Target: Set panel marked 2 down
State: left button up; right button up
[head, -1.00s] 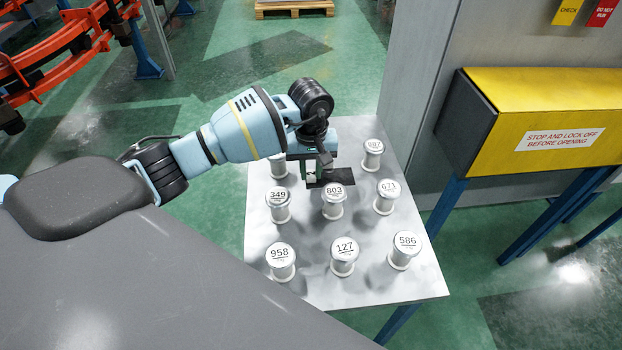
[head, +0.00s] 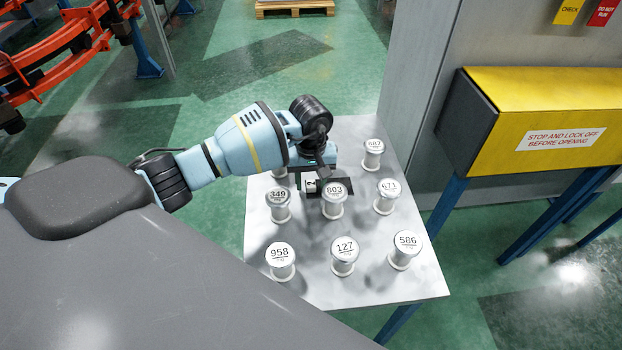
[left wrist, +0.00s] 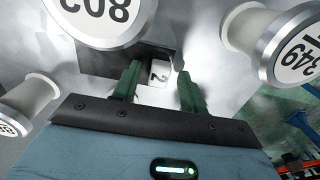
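The panel marked 2 (head: 341,187) is a dark flat plate with a white block (head: 311,186) bearing a "2". It lies on the grey table (head: 375,280), behind the spindle marked 803 (head: 334,192), which hides part of it. In the left wrist view the white block (left wrist: 159,72) stands between the two green fingers, with a small gap on each side. My left gripper (head: 312,179) is open around the block. It shows from close up in the left wrist view (left wrist: 157,90). My right gripper is not in view.
Several white spindles stand around the panel, among them 349 (head: 279,198), 671 (head: 387,190), 687 (head: 373,148) and 127 (head: 345,250). One spindle is partly hidden behind my left arm. A yellow box (head: 545,120) stands right of the table.

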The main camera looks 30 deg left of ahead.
pick_arm(q)
jog(key=shift+r, duration=0.3)
notch_tip(320, 180, up, 12)
jog(key=shift+o, duration=0.5)
jog(key=shift+f, duration=0.15)
